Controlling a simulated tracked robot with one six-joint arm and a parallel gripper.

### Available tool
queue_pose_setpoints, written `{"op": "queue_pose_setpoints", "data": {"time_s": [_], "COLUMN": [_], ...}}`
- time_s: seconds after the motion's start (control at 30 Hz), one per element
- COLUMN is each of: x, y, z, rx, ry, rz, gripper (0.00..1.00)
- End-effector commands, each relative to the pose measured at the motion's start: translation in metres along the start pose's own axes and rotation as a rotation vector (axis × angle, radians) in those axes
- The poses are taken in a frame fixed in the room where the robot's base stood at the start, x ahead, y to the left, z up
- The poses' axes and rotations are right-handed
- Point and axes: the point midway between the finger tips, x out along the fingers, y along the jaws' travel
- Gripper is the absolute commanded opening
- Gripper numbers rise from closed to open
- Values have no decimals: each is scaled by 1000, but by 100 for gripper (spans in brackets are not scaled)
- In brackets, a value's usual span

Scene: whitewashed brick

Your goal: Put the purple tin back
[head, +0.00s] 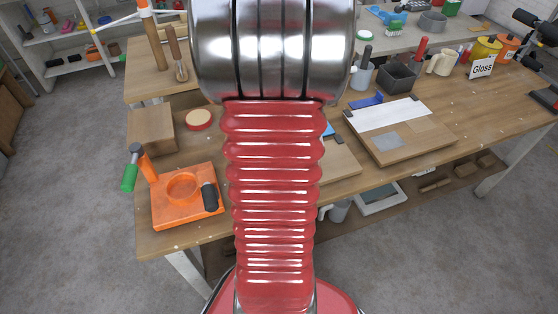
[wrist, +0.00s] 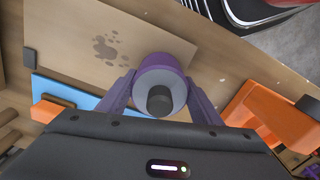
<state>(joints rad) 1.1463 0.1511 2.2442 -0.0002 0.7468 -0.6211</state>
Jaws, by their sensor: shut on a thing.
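The purple tin (wrist: 172,62) shows in the wrist view, a short cylinder with a grey end and a dark round knob or opening towards the camera. My gripper (wrist: 160,88) is shut on it, one purple finger on each side. Below the tin lies a pale wooden board (wrist: 65,42) with dark blotches; I cannot tell whether the tin touches it. In the head view my own red arm and metal joint hide both the gripper and the tin.
An orange fixture (head: 165,215) with a round recess stands at the workbench's (head: 160,243) front left.

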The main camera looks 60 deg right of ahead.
Motion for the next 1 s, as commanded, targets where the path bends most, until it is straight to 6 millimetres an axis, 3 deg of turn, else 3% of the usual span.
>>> {"op": "queue_pose_setpoints", "data": {"time_s": [0.3, 0.33, 0.57, 1.0], "x": [2, 2, 1, -8], "y": [0, 0, 0, 0], "z": [0, 0, 0, -1], "rx": [0, 0, 0, 0], "ry": [0, 0, 0, 2], "rz": [0, 0, 0, 2], "gripper": [21, 61, 77, 77]}}
